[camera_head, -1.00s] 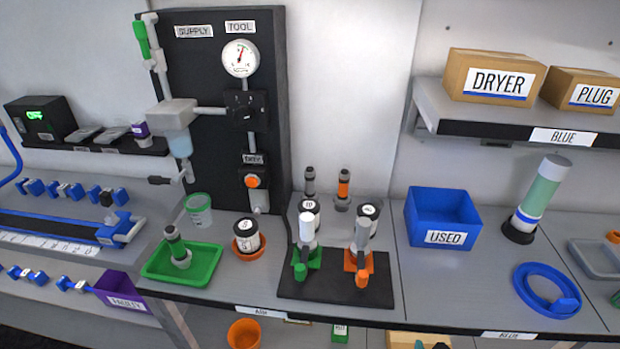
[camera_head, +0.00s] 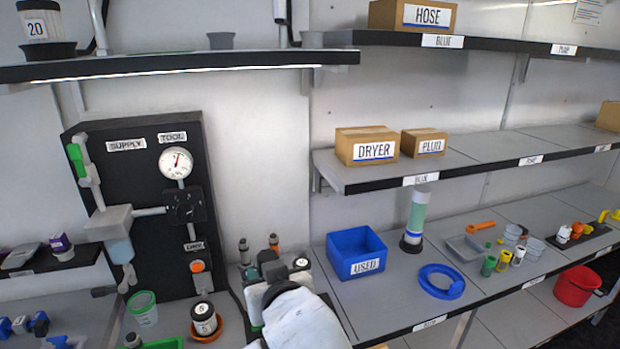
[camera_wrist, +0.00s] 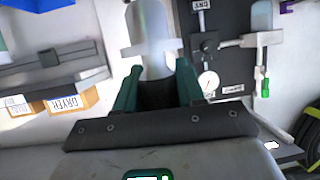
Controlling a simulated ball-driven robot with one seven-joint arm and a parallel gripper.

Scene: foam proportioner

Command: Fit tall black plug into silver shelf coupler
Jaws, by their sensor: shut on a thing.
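My gripper (camera_wrist: 157,85) shows in the wrist view with its dark green fingers closed on an upright piece. I take this piece to be the tall black plug (camera_wrist: 157,95); it is dark between the fingers and pale grey with a wider collar beyond them. In the head view my gripper (camera_head: 273,268) is at the lower middle, with a dark grey tip (camera_head: 273,240) standing just above it. The fingers hide part of the held piece. A silver upright fitting (camera_head: 280,9) with a dark collar is at the upper shelf; I cannot tell whether it is the coupler.
The upper shelf (camera_head: 180,70) overhangs the black supply panel (camera_head: 150,225). A blue USED bin (camera_head: 355,252) and blue ring (camera_head: 441,281) are to the right. Air above the bench is open.

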